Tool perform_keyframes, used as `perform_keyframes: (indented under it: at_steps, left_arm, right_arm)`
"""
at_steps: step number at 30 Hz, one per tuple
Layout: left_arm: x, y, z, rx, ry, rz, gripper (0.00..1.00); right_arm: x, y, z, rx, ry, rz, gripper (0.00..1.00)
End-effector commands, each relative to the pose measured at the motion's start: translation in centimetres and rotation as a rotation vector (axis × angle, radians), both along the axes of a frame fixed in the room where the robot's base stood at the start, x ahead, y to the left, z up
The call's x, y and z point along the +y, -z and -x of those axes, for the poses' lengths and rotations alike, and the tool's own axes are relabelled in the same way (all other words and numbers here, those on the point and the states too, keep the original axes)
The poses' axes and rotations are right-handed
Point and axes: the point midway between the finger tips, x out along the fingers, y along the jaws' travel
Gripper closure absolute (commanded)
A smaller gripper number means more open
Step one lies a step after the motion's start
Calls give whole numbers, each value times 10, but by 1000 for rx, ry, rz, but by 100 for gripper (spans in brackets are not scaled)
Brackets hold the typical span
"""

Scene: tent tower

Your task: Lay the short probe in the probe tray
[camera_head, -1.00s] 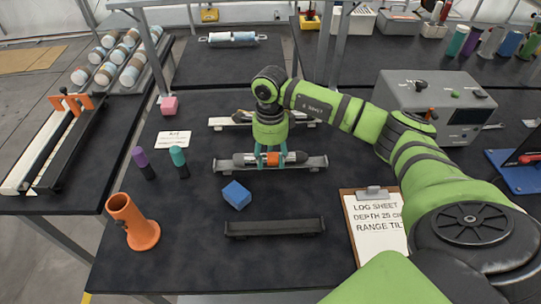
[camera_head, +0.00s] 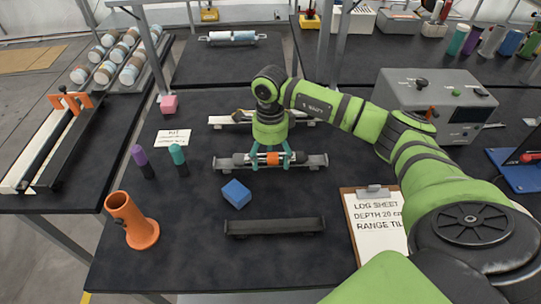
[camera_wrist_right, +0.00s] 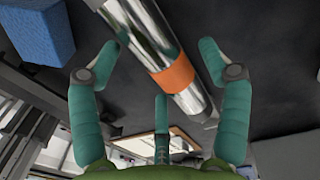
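The short probe (camera_wrist_right: 178,76) is a silver rod with an orange band. In the head view its orange band (camera_head: 273,158) shows at a dark, shallow tray (camera_head: 315,162) in the middle of the table. My right gripper (camera_head: 270,160) is above it, with teal fingers spread to either side of the band. In the right wrist view the fingers (camera_wrist_right: 158,62) stand apart from the rod, with gaps on both sides. The fingers partly hide the probe, and I cannot tell its exact seating. My left gripper is out of view.
An empty dark tray (camera_head: 275,228) lies in front, and another tray (camera_head: 218,122) lies behind. A blue block (camera_head: 236,194), an orange holder (camera_head: 132,221), two capped markers (camera_head: 178,160) and a clipboard (camera_head: 374,225) stand around.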

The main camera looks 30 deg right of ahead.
Motion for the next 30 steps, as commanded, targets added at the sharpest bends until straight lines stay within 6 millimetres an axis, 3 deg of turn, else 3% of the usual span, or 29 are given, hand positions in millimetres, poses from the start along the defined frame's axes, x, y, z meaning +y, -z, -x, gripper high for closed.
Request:
perform_keyframes:
  at_steps: [8, 21, 30]
  left_arm:
    - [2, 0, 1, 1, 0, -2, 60]
    - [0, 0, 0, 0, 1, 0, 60]
    - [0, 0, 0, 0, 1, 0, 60]
  right_arm:
    - [0, -6, 0, 1, 0, 1, 23]
    - [-3, -91, -5, -3, 0, 1, 23]
    - [-3, -119, -5, 0, 0, 0, 23]
